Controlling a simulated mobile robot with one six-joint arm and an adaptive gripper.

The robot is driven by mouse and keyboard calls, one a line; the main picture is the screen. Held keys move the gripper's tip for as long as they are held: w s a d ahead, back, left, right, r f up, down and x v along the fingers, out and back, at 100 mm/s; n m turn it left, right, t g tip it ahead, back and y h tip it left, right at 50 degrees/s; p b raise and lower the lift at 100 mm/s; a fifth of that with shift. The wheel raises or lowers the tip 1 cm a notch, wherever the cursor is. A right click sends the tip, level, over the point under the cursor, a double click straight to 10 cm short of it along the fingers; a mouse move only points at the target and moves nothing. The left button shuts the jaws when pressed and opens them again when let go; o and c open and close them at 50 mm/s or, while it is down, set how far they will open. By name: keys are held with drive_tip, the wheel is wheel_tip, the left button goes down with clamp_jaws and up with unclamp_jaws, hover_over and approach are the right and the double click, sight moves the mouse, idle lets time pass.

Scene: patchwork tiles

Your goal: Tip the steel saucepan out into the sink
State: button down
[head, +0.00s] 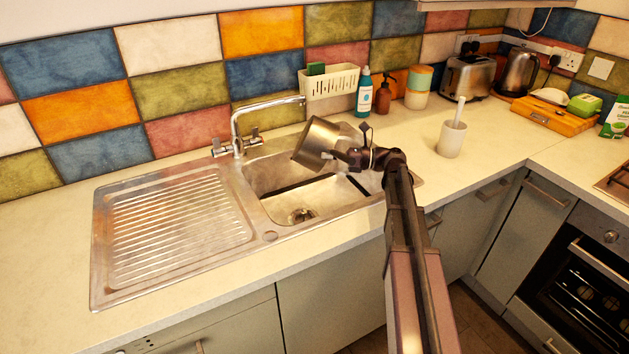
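The steel saucepan (316,143) is in the head view, held tilted above the right part of the sink basin, with its open side hidden from me. My gripper (352,157) is at the saucepan's right side, where the handle would be, and appears shut on it; the fingers are small and dark here. The steel sink (284,222) has its basin below the saucepan, with a drain at the bottom. No contents are visible in the saucepan or falling from it.
The tap (237,125) stands behind the basin, left of the saucepan. A ribbed drainboard (172,228) lies left. A white caddy (330,83), blue bottle (364,92) and brown dispenser (383,97) stand behind. A white cup with a brush (452,138) stands right. The front counter is clear.

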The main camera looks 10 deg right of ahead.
sight(318, 151)
drive_tip(key=shift+d+f+y+b, duration=0.2)
drive_tip(key=shift+f+y+b, duration=0.1)
drive_tip(key=shift+f+b, duration=0.1)
drive_tip(key=shift+r, duration=0.25)
drive_tip(key=shift+a+r+h+p, duration=0.3)
drive_tip(key=shift+r+h+p, duration=0.1)
drive_tip(key=shift+p, duration=0.8)
drive_tip(key=p, duration=0.1)
drive_tip(key=a+h+p, duration=0.1)
drive_tip(key=a+p, duration=0.1)
drive_tip(key=p, duration=0.1)
drive_tip(key=shift+w+r+g+h, duration=0.3)
drive_tip(key=shift+g+h, duration=0.1)
drive_tip(key=shift+a+f+h+p, duration=0.1)
drive_tip(key=shift+a+h+p, duration=0.05)
drive_tip(key=shift+h+p, duration=0.2)
drive_tip(key=shift+f, duration=0.1)
drive_tip(key=shift+w+a, duration=0.1)
drive_tip(key=shift+a, duration=0.1)
